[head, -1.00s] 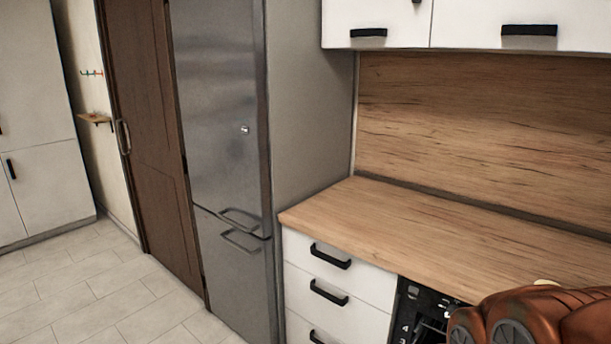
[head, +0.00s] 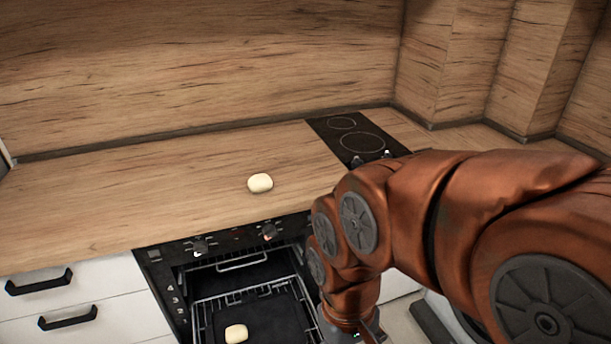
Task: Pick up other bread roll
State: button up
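A pale bread roll (head: 260,183) lies on the wooden countertop (head: 130,200), near its front edge and left of the hob. A second pale bread roll (head: 236,333) lies on the dark tray (head: 270,318) in the open oven below, at the bottom of the head view. My orange arm comes in from the right and reaches down beside the oven. My gripper is below the picture's lower edge, so its fingers are hidden.
The oven (head: 215,252) is open, with a wire rack (head: 240,292) inside. A black hob (head: 358,140) is set in the counter at the right. White drawers (head: 80,310) are at the left. The counter's left part is clear.

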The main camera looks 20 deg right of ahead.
aim_at(261, 182)
jog(key=z, duration=0.15)
jog(key=k, duration=0.45)
jog(key=z, duration=1.1)
jog(key=i, duration=0.8)
jog(key=u, duration=2.3)
